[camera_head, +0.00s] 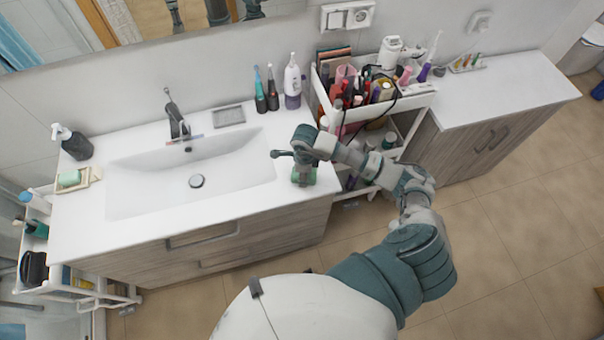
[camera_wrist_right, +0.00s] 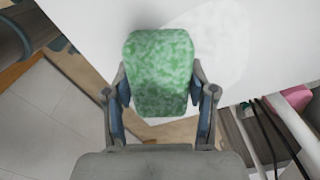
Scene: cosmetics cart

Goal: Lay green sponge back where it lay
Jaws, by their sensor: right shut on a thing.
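The green sponge (camera_wrist_right: 158,70) is a mottled green block with rounded edges. My right gripper (camera_wrist_right: 159,92) is shut on it, one finger on each side, and the sponge sticks out past the fingertips. In the head view my right gripper (camera_head: 303,172) points down at the right end of the white washbasin counter (camera_head: 262,205), near its front edge. The arm partly hides the sponge there. I cannot tell whether the sponge touches the counter. My left gripper is not in view.
A green bar (camera_head: 69,179) sits on a small tray (camera_head: 92,175) at the counter's left. A dark soap dispenser (camera_head: 75,145), a grey dish (camera_head: 229,115) and several bottles stand farther back. A full cosmetics cart (camera_head: 408,101) stands right of the gripper.

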